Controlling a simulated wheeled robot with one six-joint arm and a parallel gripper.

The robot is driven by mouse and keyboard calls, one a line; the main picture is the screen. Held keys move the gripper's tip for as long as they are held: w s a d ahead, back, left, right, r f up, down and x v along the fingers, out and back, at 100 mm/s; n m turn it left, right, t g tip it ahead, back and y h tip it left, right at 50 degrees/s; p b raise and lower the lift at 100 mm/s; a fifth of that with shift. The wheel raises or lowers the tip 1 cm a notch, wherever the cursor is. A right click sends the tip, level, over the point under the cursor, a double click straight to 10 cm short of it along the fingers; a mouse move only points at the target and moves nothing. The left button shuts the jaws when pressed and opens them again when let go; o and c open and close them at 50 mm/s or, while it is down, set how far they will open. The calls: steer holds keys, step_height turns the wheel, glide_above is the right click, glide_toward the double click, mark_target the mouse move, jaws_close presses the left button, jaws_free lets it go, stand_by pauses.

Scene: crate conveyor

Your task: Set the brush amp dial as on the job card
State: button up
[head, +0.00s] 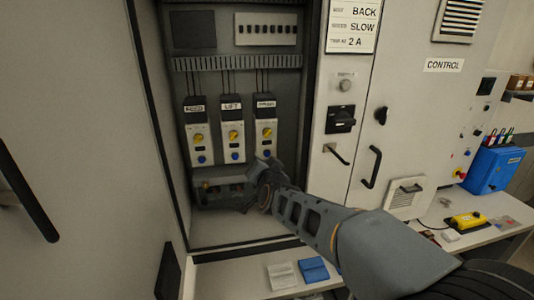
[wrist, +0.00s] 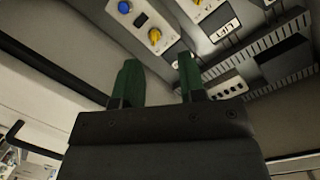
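Three amp modules stand side by side in the open cabinet, each with a yellow dial and a blue button. The middle one reads LIFT (head: 232,134). The job card (head: 352,27) shows BACK, SLOW and 2 A. My gripper (head: 264,166) is just below the right module. In the wrist view its green fingers (wrist: 158,85) are apart and empty, with the right module's yellow dial (wrist: 154,36) beyond them, apart from them.
A cable duct (head: 238,62) runs above the modules. A low rail (head: 222,194) with small parts lies below them, partly behind my arm. The cabinet door (head: 85,140) stands at left.

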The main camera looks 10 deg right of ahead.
mark_target(267, 136)
steer(key=w+d+m+t+h, duration=0.1)
steer(key=w+m+h, duration=0.1)
steer(key=w, duration=0.4)
steer(key=w+d+m+t+h, duration=0.1)
steer(key=w+d+m+h, duration=0.1)
steer(key=w, duration=0.4)
steer(key=w+d+m+t+h, duration=0.1)
steer(key=w+d+m+h, duration=0.1)
steer(key=w, duration=0.4)
steer(key=shift+r+m+t+h, duration=0.3)
steer(key=shift+m, duration=0.3)
steer(key=shift+c, duration=0.5)
steer(key=shift+s, duration=0.1)
steer(key=c, duration=0.4)
steer(key=shift+s+r, duration=0.1)
steer(key=shift+r, duration=0.05)
jaws_close()
